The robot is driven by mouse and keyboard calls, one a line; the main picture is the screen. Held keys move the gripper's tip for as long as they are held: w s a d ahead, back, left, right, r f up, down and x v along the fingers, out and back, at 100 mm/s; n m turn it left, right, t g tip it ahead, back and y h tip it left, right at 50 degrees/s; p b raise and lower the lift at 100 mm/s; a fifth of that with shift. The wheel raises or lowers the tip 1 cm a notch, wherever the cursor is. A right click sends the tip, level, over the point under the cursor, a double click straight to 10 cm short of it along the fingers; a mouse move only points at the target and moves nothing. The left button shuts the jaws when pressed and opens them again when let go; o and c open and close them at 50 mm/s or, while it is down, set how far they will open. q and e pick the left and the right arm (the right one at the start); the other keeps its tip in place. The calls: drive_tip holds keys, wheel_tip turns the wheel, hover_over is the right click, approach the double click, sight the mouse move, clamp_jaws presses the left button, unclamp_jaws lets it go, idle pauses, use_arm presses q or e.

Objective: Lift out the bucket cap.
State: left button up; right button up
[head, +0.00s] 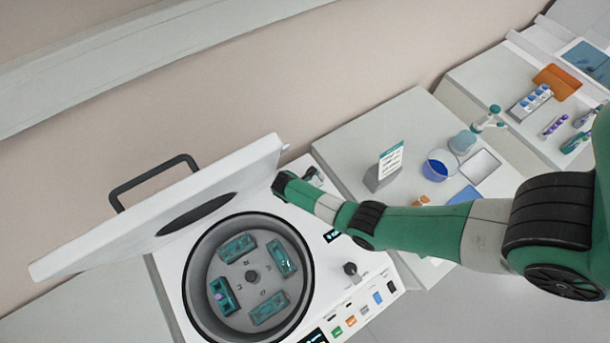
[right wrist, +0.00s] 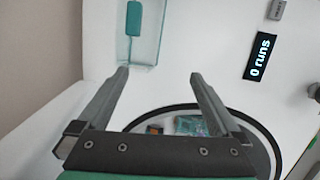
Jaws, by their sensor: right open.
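An open white centrifuge (head: 318,268) shows a round grey bowl with several teal buckets in it. The left bucket (head: 220,296) has a small purple spot inside; the others are the top (head: 237,247), right (head: 282,258) and lower (head: 268,309) buckets. I cannot tell which parts are caps. My right gripper (right wrist: 160,75) is open and empty, above the white housing beside the bowl. In the right wrist view, a teal piece with a thin stem (right wrist: 134,18) lies in a clear-walled recess ahead of the fingers. A bucket (right wrist: 191,125) shows between the fingers. My left gripper is not in view.
The raised lid (head: 110,237) with a black handle stands behind the bowl. A control panel with a knob (head: 350,269) is at its front right. A white card stand (head: 384,168), blue-filled beaker (head: 438,166) and tray (head: 480,165) stand on the bench to the right.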

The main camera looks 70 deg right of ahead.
drive_tip(key=d, duration=0.6)
drive_tip(key=shift+d, duration=0.15)
drive_tip(key=b+x, duration=0.4)
drive_tip(key=shift+d+f, duration=0.15)
drive_tip(key=shift+d, duration=0.05)
drive_tip(key=shift+d+f+b, duration=0.25)
drive_tip(key=shift+f+b, duration=0.1)
drive_tip(key=shift+f, duration=0.05)
drive_tip(key=shift+r, duration=0.1)
drive_tip(key=c, duration=1.3)
